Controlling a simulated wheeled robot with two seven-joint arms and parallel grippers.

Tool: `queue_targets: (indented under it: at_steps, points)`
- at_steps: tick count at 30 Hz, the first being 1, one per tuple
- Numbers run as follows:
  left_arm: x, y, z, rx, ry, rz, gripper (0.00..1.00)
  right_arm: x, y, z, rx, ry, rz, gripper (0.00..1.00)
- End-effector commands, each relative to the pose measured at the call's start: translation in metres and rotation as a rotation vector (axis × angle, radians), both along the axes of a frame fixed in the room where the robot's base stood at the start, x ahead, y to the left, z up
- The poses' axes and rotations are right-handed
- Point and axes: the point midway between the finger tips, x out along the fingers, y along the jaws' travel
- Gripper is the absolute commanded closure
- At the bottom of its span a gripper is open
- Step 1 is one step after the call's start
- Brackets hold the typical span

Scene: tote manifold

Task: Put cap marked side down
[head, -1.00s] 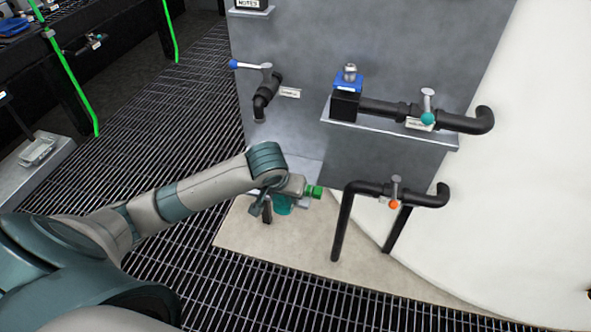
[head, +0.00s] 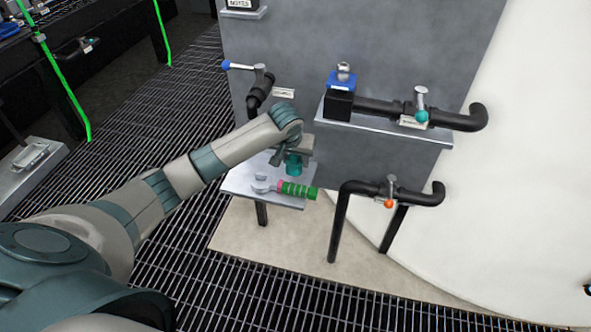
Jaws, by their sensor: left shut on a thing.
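My left gripper (head: 292,157) is shut on a teal cup-shaped piece, which looks like the cap (head: 293,166). It holds the cap above a small metal shelf (head: 240,184) at the foot of the grey panel. The fingers and hand hide part of the cap, and I cannot tell which side carries a mark. My right gripper is not in view.
A wrench with a green and pink handle (head: 297,190) lies on the shelf below the cap. Black pipes with a blue-handled valve (head: 245,67), a teal-knobbed valve (head: 421,105) and an orange-knobbed valve (head: 390,195) stand out from the panel (head: 390,55). Grating covers the floor.

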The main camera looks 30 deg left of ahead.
Motion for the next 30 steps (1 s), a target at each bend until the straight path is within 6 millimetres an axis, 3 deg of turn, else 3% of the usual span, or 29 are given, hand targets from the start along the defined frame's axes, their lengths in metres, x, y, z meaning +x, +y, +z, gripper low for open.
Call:
queue_targets:
  at_steps: [11,21,30]
  points:
    - [0.000,0.000,-0.003,0.000,-0.001,0.001,0.83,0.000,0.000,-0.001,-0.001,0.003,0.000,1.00]
    - [0.000,0.000,-0.044,-0.001,0.001,0.001,0.83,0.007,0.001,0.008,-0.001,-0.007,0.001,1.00]
    - [0.004,0.001,-0.050,0.000,-0.002,0.000,0.83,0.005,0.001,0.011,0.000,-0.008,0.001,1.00]
